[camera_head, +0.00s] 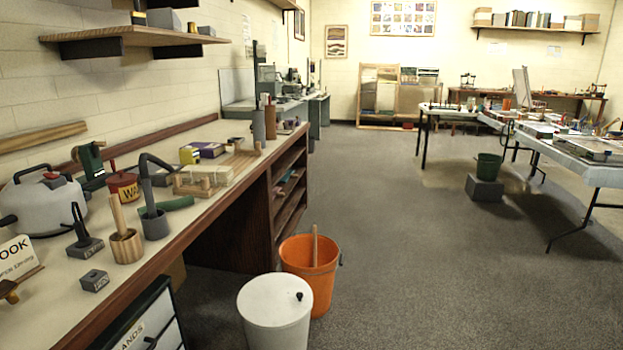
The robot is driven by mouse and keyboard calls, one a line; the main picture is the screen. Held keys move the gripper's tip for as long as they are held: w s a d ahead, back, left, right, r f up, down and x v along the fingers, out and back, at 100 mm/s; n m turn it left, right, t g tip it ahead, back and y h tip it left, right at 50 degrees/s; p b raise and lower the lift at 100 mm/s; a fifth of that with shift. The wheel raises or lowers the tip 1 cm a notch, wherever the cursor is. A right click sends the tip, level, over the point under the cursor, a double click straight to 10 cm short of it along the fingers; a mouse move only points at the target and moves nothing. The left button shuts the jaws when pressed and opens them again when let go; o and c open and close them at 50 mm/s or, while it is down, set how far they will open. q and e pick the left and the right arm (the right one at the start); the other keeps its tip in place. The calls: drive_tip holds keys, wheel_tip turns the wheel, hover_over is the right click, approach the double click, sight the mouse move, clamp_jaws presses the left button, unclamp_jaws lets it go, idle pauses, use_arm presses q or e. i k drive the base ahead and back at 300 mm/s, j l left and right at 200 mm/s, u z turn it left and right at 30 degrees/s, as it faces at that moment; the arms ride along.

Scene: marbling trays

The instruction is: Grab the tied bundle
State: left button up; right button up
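No tied bundle can be made out for certain. A pale, flat stack (208,174) lies on the long bench at the left, among small wooden pieces. It could be a bundle, but any tie on it is too small to tell. Neither of my grippers shows in the head view.
The long bench (62,272) holds a grey lidded pot (40,207), a wooden mortar (126,246), a dark cup (154,225) and a red tin (123,186). A white lidded bin (274,318) and orange bucket (318,283) stand before it. Grey floor (430,260) is open to the right.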

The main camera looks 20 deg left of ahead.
sight(221, 177)
drive_tip(key=i, duration=2.55)
drive_tip(key=i+u, duration=0.1)
drive_tip(key=u, duration=0.3)
drive_tip(key=i+u, duration=0.1)
drive_tip(key=u, duration=0.35)
drive_tip(key=i+l+u, duration=0.1)
drive_tip(key=u, duration=0.3)
drive_tip(key=i+l+u, duration=0.1)
drive_tip(key=u, duration=0.3)
drive_tip(key=l+u, duration=0.15)
drive_tip(key=u, duration=0.3)
